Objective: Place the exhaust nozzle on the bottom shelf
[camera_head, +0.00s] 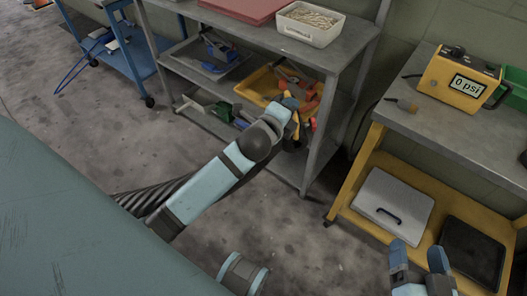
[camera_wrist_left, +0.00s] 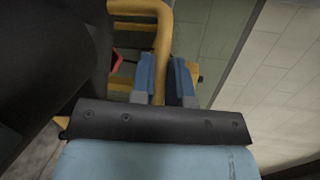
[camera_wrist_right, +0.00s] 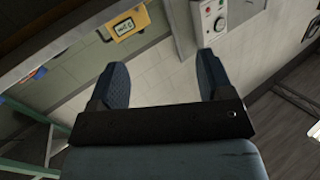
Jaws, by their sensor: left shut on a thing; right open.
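My left gripper (camera_head: 290,104) is at the front right of the grey shelf unit, by the yellow tray. In the left wrist view it (camera_wrist_left: 167,80) is shut on a bent yellow tube, which looks like the handle of the exhaust nozzle (camera_wrist_left: 160,45). A large dark body fills the left of that view, probably the nozzle's. In the head view the gripper and arm mostly hide the held thing. The bottom shelf (camera_head: 284,166) of the grey unit is partly hidden by my arm. My right gripper (camera_head: 418,258) is open and empty; its spread fingers show in the right wrist view (camera_wrist_right: 160,80).
The shelf above has a yellow tray (camera_head: 245,92) with tools and a grey tray (camera_head: 188,59). A green item (camera_head: 205,110) lies on the bottom shelf at left. The yellow-framed bench (camera_head: 352,196) stands right, with a gauge (camera_head: 458,80) on top. Floor in front is clear.

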